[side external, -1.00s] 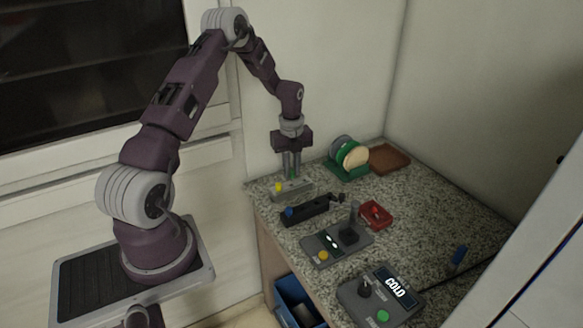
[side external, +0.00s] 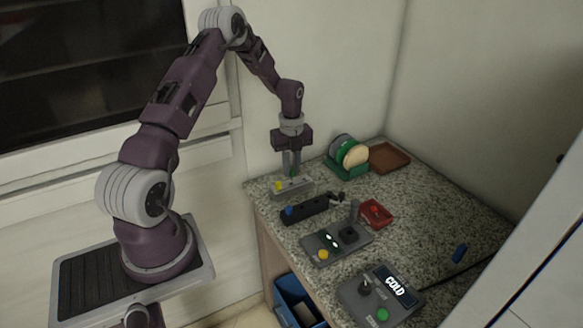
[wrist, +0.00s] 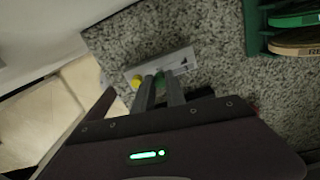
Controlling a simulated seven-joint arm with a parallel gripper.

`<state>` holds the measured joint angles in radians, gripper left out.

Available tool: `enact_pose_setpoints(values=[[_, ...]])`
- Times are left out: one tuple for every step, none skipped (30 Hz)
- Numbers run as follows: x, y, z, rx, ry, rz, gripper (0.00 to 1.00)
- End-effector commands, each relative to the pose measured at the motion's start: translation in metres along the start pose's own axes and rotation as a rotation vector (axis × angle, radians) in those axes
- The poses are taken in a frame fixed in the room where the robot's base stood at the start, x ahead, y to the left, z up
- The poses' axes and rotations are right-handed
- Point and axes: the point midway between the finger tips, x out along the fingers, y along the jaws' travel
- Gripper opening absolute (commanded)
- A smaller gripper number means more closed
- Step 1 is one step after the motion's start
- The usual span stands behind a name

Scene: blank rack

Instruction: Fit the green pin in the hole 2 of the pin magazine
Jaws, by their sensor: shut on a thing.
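The pin magazine appears to be the light grey block (side external: 306,187) near the back left edge of the counter; it also shows in the wrist view (wrist: 184,59). A yellow pin (side external: 278,186) stands at its left end, and also shows in the wrist view (wrist: 136,82). My gripper (side external: 291,174) points down over the block, its fingers shut on the green pin (wrist: 158,77). The pin is upright, mostly hidden between the fingers. I cannot tell whether its lower end is in a hole. Hole numbers are not readable.
A black bar with a blue knob (side external: 289,211) lies in front of the block. A green rack with discs (side external: 346,165) and a brown tray (side external: 391,158) stand behind right. Control boxes (side external: 336,242) and a red box (side external: 375,213) sit nearer. The counter's left edge is close.

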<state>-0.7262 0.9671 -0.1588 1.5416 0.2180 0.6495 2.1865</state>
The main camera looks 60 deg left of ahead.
Motion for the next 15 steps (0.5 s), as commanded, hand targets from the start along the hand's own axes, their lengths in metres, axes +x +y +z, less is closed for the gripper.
enact_pose_setpoints(values=[[0.0001, 0.0003, 0.0003, -0.001, 0.0, 0.0, 0.0], [0.0001, 0.0002, 0.0003, -0.001, 0.0, 0.0, 0.0], [0.0001, 0.0002, 0.0002, 0.0, 0.0, 0.0, 0.0], [0.0001, 0.0002, 0.0002, 0.0, 0.0, 0.0, 0.0], [0.0002, 0.0002, 0.0002, 0.0, 0.0, 0.0, 0.0], [0.0005, 0.0002, 0.0001, 0.0, 0.0, 0.0, 0.0], [0.0009, 0.0002, 0.0001, 0.0, 0.0, 0.001, 0.0], [0.0014, 0.0003, 0.0001, 0.0, 0.0, 0.001, 0.0], [0.0022, 0.0003, 0.0001, 0.0, 0.0, 0.001, 0.0], [0.0029, 0.0003, 0.0001, 0.0, 0.001, 0.001, 0.0], [0.0036, 0.0003, 0.0, 0.0, 0.001, 0.001, 0.0], [0.0046, 0.0003, 0.0001, 0.0, 0.001, 0.001, 0.0], [0.0054, 0.0003, 0.0001, 0.0, 0.0, 0.001, 0.0], [0.0061, 0.0003, 0.0001, 0.001, 0.0, 0.001, 0.0], [0.007, 0.0003, 0.0002, 0.001, 0.0, 0.001, 0.0]])
